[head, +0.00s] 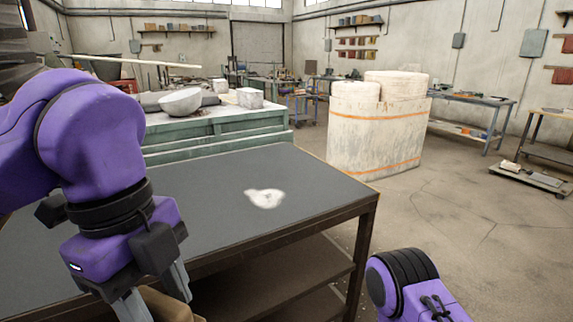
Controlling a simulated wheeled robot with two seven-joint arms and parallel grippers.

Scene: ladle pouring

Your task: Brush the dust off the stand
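A dark grey flat-topped stand (215,190) on a brown metal frame fills the lower left of the head view. A pale patch of dust (265,199) lies on its top, right of the middle. My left gripper (155,298) points down at the near left, well away from the dust. Its two fingers are apart, with the tips close to the bottom edge. A tan-brown thing (172,306) shows behind and between the fingers, mostly cut off; I cannot tell what it is. Part of my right arm is at the bottom right; its gripper is out of view.
A green workbench (215,126) with a grey bowl (181,102) and blocks stands behind the stand. A large whitish container with orange bands (372,139) stands at the back right. The stand has a lower shelf (270,275).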

